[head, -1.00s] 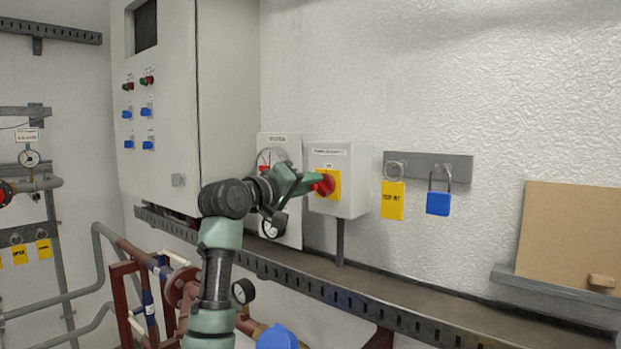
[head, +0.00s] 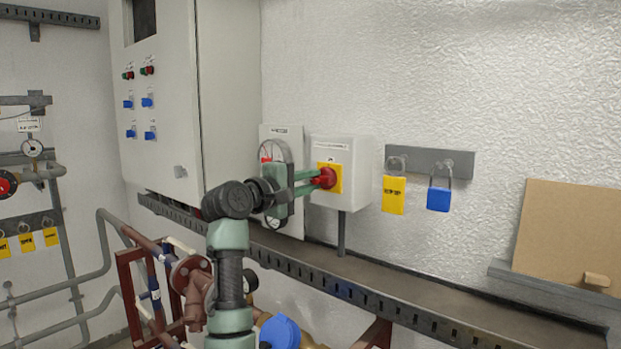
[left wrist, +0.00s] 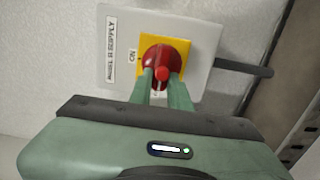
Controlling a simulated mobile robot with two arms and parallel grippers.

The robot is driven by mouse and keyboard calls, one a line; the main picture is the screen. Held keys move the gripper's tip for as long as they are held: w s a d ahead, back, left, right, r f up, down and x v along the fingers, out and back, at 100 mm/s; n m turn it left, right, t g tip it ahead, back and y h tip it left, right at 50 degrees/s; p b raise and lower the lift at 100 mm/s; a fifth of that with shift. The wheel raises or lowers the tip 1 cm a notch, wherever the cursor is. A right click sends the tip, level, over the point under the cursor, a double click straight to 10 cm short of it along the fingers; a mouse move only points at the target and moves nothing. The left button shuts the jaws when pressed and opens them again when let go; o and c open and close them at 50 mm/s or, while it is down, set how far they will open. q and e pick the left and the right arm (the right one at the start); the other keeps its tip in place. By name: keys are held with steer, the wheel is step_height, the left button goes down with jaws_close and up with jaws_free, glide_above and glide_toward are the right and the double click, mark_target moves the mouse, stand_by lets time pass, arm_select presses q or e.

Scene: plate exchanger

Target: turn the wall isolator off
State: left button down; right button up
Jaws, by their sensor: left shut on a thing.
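The wall isolator (head: 355,160) is a light grey box on the wall with a yellow plate and a red rotary knob (head: 328,177). My left gripper (head: 312,182) reaches it from the left and is shut on the red knob. In the left wrist view the isolator box (left wrist: 195,50) looks turned on its side, and the two green fingers (left wrist: 161,90) lie on both sides of the red knob (left wrist: 162,55). My right gripper is not in view.
A grey control cabinet (head: 165,90) stands left of the isolator. A panel with a gauge is behind my gripper. A rack (head: 430,160) to the right holds a yellow tag (head: 394,195) and a blue padlock (head: 439,198). A grey ledge (head: 400,265) runs below.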

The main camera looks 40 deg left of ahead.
arm_select(q)
steer(key=shift+f, duration=0.1)
stand_by(0.4)
steer(key=c, duration=1.3)
jaws_free()
steer(key=shift+a, duration=0.1)
steer(key=shift+s, duration=0.1)
steer(key=s+b, duration=0.1)
steer(key=s, duration=0.1)
steer(key=s+b, duration=0.1)
steer(key=s, duration=0.2)
steer(key=s+b, duration=0.1)
steer(key=s, duration=0.1)
steer(key=shift+s+a, duration=0.3)
steer(key=shift+s, duration=0.05)
